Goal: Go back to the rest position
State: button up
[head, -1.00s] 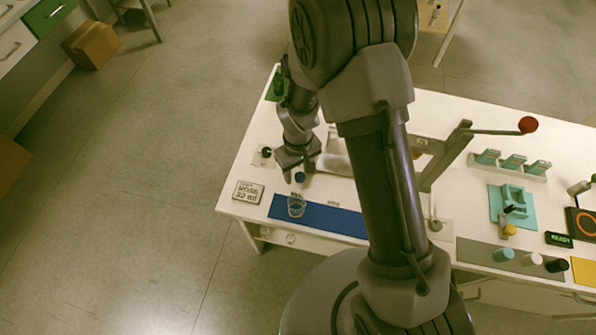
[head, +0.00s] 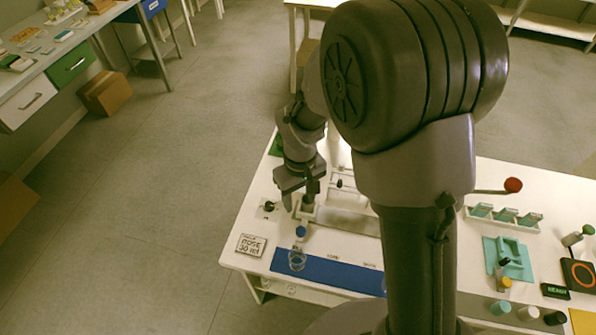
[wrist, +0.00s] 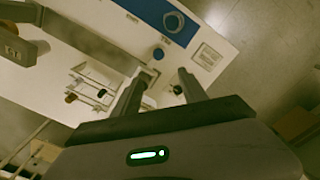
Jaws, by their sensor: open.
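My gripper (head: 299,207) hangs over the back left part of the white table (head: 236,262), with its two fingers apart and nothing between them. In the wrist view my gripper (wrist: 160,88) also shows spread, empty fingers. A small blue-capped item (head: 301,232) stands on the table in front of the gripper, apart from it. A card reading ROSE 30 ml (head: 251,246) lies to the left. My arm hides the middle of the table.
A rack with teal pieces (head: 507,214), a teal stand (head: 498,250) and several small bottles occupy the right side. A red-knobbed lever (head: 513,185) sticks out beside my arm. A cardboard box (head: 105,93) sits on the floor.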

jog(key=s+d+r+m+t+y+b, duration=0.1)
jog(key=s+d+r+m+t+b, duration=0.2)
jog(key=r, duration=0.7)
jog(key=s+d+r+m+t+b, duration=0.1)
jog(key=s+d+r+m, duration=0.1)
jog(key=s, duration=0.4)
jog(key=s+d+r+m+t+y+b, duration=0.1)
jog(key=s+r+m+b, duration=0.1)
jog(key=s+r+m, duration=0.2)
jog(key=s, duration=0.3)
jog(key=shift+s+d+r+m+t, duration=0.25)
jog(key=shift+d+m+t, duration=0.15)
